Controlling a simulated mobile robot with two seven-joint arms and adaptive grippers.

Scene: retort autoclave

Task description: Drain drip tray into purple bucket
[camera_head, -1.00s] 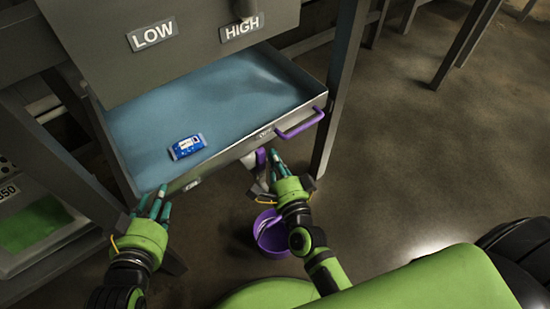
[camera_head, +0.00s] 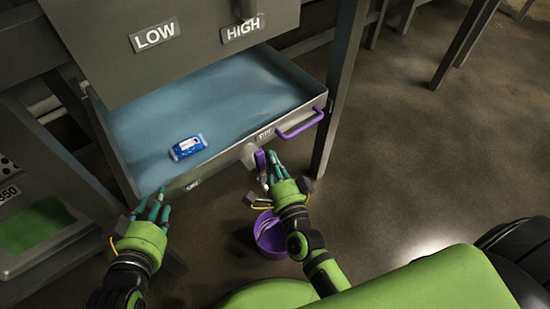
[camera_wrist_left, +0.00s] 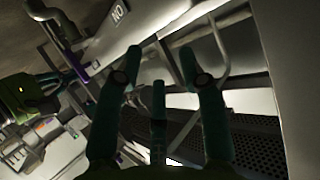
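The drip tray (camera_head: 316,101) is a grey drawer pulled out under the LOW/HIGH panel, with bluish liquid and a small blue packet (camera_head: 188,147) in it. A purple lever (camera_head: 261,165) hangs at a valve below its front edge. The purple bucket (camera_head: 270,236) stands on the floor beneath, partly hidden by my right arm. My right gripper (camera_head: 273,162) is beside the lever with its fingers extended; whether they touch it I cannot tell. My left gripper (camera_head: 152,201) is open and empty by the tray's front left corner; its spread fingers show in the left wrist view (camera_wrist_left: 160,80).
A purple handle (camera_head: 299,124) sticks out from the tray's front right. A grey frame leg (camera_head: 341,85) rises beside the tray's right side. A lower shelf with a green surface (camera_head: 35,225) stands at the left.

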